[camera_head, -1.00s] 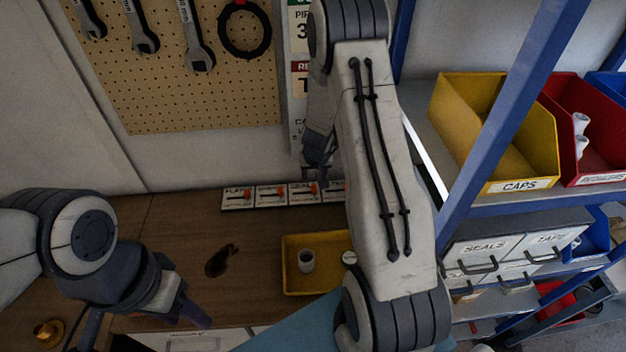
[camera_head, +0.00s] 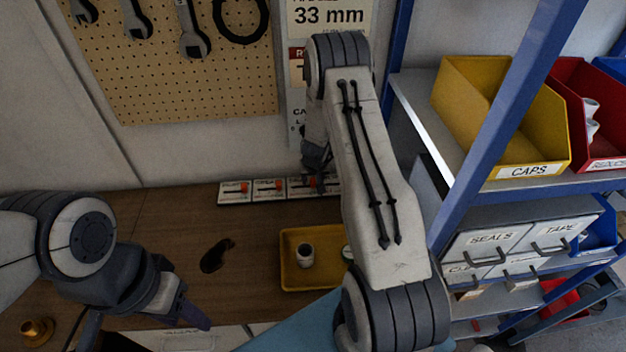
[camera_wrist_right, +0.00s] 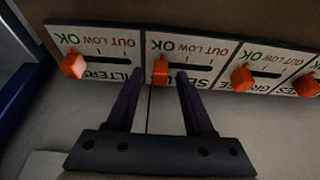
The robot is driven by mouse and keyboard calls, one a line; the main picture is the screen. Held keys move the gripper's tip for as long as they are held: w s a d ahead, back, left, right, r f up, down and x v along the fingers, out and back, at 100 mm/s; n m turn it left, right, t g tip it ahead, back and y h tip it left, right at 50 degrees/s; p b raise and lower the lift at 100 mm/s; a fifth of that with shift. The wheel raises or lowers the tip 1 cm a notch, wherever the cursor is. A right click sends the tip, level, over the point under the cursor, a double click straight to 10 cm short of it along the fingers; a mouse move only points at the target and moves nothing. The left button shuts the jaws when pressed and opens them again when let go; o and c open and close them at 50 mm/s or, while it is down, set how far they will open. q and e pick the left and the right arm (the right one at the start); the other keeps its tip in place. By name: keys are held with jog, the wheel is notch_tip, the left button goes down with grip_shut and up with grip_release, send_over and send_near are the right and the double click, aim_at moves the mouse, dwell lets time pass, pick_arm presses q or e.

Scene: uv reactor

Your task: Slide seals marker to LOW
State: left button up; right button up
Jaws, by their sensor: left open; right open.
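The seals board (camera_wrist_right: 205,78) shows upside down in the right wrist view, with OK, LOW and OUT along a slot. Its orange marker (camera_wrist_right: 160,70) stands at the OK end. My right gripper (camera_wrist_right: 160,76) is open, with one dark finger on each side of the marker; I cannot tell whether either touches it. In the head view, my right gripper (camera_head: 316,160) is over the seals board (camera_head: 298,191), partly hiding it. My left gripper (camera_head: 192,318) is open and empty low over the bench at left.
The filters board (camera_wrist_right: 98,72) and grease board (camera_wrist_right: 262,78) flank the seals board, each with its own orange marker. A yellow tray (camera_head: 285,280) holds a white cup-like part (camera_head: 305,254). A blue-framed shelf (camera_head: 470,180) stands at right.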

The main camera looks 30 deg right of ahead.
grip_shut()
dwell(1.3)
